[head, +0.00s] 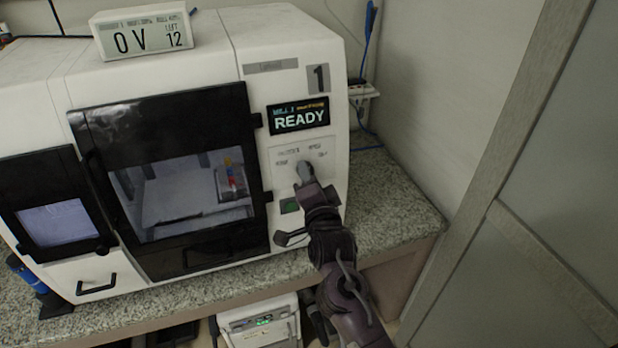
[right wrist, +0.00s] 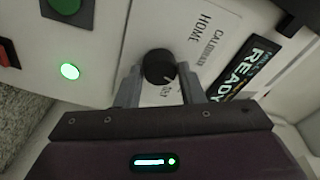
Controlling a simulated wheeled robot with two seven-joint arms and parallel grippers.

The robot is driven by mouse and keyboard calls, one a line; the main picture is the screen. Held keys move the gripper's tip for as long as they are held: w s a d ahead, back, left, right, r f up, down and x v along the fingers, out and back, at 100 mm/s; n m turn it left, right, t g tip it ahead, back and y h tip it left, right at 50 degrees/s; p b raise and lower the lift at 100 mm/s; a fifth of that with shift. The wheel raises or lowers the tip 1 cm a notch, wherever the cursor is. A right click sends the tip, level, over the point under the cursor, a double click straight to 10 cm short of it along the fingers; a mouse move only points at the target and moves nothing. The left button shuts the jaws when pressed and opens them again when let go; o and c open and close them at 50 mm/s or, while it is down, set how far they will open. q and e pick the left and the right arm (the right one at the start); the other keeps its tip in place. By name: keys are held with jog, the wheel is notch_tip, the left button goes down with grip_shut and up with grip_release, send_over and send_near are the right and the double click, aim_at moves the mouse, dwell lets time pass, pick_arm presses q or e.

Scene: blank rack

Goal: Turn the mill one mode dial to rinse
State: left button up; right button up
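The mill (head: 180,90) is a white machine marked 1, with a screen (head: 299,116) reading READY. Its mode dial (right wrist: 159,67) is a round black knob with a white mark, on the white panel. Labels beside it include HOME and one that looks like CALIBRATE; I cannot read a rinse label. My right gripper (head: 305,174) is at the panel below the screen and hides the dial in the head view. In the right wrist view its fingers (right wrist: 160,88) stand open on either side of the knob, with small gaps visible. My left gripper is not in view.
The dark-framed door (head: 175,110) is left of the panel. A display box (head: 143,30) stands on top. The speckled counter (head: 393,195) is clear at right.

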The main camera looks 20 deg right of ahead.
jog(key=o, duration=0.4)
jog(key=shift+c, duration=0.2)
jog(key=s+b, duration=0.2)
jog(key=s, duration=0.5)
jog(key=shift+s+a+b, duration=0.3)
jog(key=shift+s+a, duration=0.05)
jog(key=shift+s, duration=0.05)
